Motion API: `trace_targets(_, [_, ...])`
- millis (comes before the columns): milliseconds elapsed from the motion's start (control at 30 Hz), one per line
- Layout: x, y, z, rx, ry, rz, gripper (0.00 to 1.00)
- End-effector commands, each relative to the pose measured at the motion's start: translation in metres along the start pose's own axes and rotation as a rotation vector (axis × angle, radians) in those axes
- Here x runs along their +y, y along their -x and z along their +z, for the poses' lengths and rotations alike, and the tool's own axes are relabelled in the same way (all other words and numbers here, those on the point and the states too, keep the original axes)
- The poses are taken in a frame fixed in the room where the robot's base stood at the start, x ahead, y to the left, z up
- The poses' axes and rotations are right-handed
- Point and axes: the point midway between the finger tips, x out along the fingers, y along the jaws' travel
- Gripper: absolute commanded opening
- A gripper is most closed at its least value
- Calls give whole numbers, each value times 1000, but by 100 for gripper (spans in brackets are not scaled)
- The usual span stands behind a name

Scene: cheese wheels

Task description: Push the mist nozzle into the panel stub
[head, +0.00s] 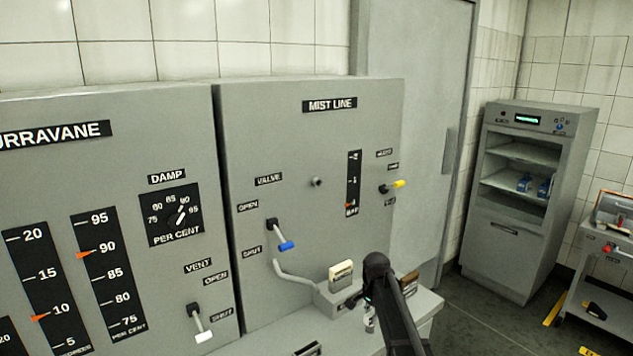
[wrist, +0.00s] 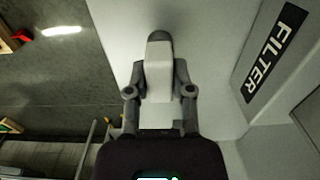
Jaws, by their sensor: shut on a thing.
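In the wrist view my gripper (wrist: 159,92) is shut on a pale, blocky piece with a dark grey rounded end, which I take to be the mist nozzle (wrist: 158,72). In the head view my gripper (head: 369,304) is low in front of the MIST LINE panel, mostly hidden by my dark arm. A small pale bit of the nozzle (head: 369,322) shows below it. The panel stub (head: 316,182) is a short grey round peg on the panel, between the VALVE label and the black scale. It is bare, and the nozzle is well apart from it, lower and to the right.
A pipe (head: 292,276) runs to a grey box with a cream block (head: 341,274) on the ledge. A FILTER label (wrist: 274,52) is near my gripper.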

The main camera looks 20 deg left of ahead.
Motion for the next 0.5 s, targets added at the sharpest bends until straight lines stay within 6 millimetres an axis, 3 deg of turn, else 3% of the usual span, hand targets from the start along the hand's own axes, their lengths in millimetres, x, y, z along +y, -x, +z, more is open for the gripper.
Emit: trace_targets(500, [0,12,0,0,0,0,0])
